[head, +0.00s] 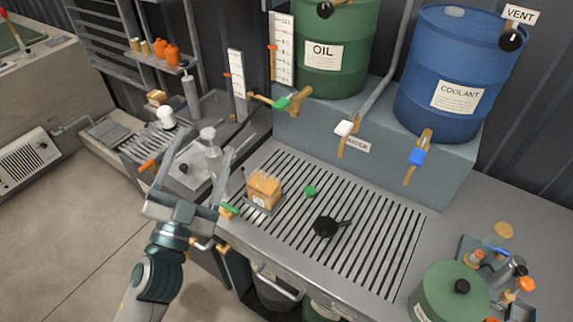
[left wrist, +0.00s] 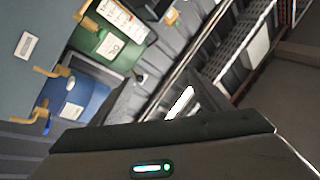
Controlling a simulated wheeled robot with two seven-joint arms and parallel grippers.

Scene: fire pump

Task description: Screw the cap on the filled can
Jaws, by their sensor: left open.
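A small can with amber contents (head: 264,189) stands on the slotted grate (head: 385,262), near its left end. A small green cap (head: 310,191) lies on the grate to the right of the can, apart from it. I cannot make out the can's opening. My left gripper (head: 196,158) is open and empty, left of the can, with its fingers spread over the left counter area. In the left wrist view the dark gripper body fills the bottom; can and cap cannot be made out there. My right gripper is not in view.
A black funnel (head: 326,226) lies on the grate. A green oil drum (head: 335,55) and a blue coolant drum (head: 455,75) with taps stand behind. A green canister (head: 450,293) stands at front right.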

